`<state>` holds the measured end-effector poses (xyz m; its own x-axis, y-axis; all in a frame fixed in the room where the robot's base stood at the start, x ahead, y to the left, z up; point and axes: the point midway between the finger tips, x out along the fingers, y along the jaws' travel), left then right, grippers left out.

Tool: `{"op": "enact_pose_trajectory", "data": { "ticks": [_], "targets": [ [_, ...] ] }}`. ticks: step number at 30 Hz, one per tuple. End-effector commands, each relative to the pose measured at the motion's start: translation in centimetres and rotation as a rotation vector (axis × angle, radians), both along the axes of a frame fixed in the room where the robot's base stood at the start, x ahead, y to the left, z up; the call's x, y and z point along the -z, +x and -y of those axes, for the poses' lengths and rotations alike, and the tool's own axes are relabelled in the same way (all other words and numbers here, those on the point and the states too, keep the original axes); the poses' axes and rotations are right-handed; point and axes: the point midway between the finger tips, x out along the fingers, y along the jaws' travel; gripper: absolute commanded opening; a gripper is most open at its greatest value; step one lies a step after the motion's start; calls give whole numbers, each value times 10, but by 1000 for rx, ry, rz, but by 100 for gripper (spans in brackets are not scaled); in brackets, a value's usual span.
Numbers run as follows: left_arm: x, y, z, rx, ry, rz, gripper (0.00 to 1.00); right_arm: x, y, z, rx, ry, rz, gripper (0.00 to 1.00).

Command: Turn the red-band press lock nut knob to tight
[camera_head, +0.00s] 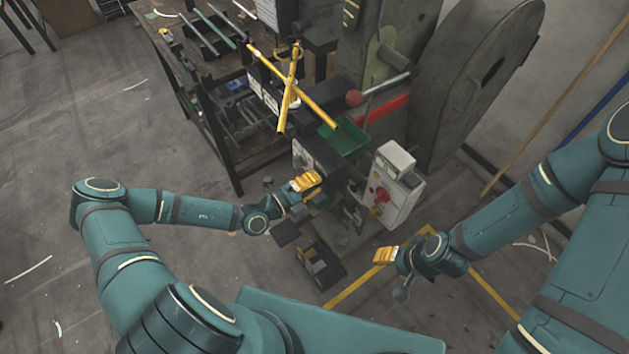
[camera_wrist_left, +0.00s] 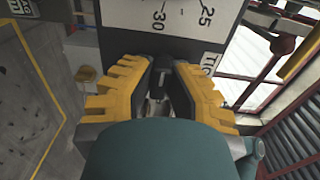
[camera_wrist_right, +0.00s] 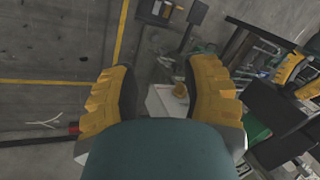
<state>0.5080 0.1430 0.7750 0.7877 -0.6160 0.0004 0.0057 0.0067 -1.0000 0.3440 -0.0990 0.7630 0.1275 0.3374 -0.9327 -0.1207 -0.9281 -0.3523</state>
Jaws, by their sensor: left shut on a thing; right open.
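The press (camera_head: 395,50) is grey-green with a red band (camera_head: 383,110) across its body. My left gripper (camera_head: 306,182) is at the dark front of this press, beside the control box. In the left wrist view a small black knob (camera_wrist_left: 160,72) sits between the yellow fingers (camera_wrist_left: 160,95), below a white plate (camera_wrist_left: 172,22) marked 25 and 30. The fingers are closed in on the knob; the exact contact is partly hidden. My right gripper (camera_head: 385,256) is open and empty, low in front of the control box; its spread fingers show in the right wrist view (camera_wrist_right: 157,90).
A white control box (camera_head: 395,190) with red and yellow controls stands right of my left gripper. A yellow crossed handle (camera_head: 290,90) and a green tray (camera_head: 343,137) are above it. A workbench (camera_head: 200,70) with tools is behind left. Floor at left is clear.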

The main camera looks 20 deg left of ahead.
Motion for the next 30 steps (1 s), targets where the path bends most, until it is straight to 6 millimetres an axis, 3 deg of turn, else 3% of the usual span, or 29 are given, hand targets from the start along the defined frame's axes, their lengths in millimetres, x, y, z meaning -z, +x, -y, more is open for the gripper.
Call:
{"op": "enact_pose_trajectory", "data": {
  "ticks": [11, 22, 30],
  "targets": [
    [-5, 1, 1, 1, 139, 109, 0, -31, 8, 1, 15, -4, 19, 47],
    [-5, 1, 2, 0, 408, 320, 0, -72, 23, 4, 39, -11, 51, 47],
    [-5, 1, 1, -1, 610, 481, 0, -98, 22, 5, 39, -6, 51, 47]
  ]
}}
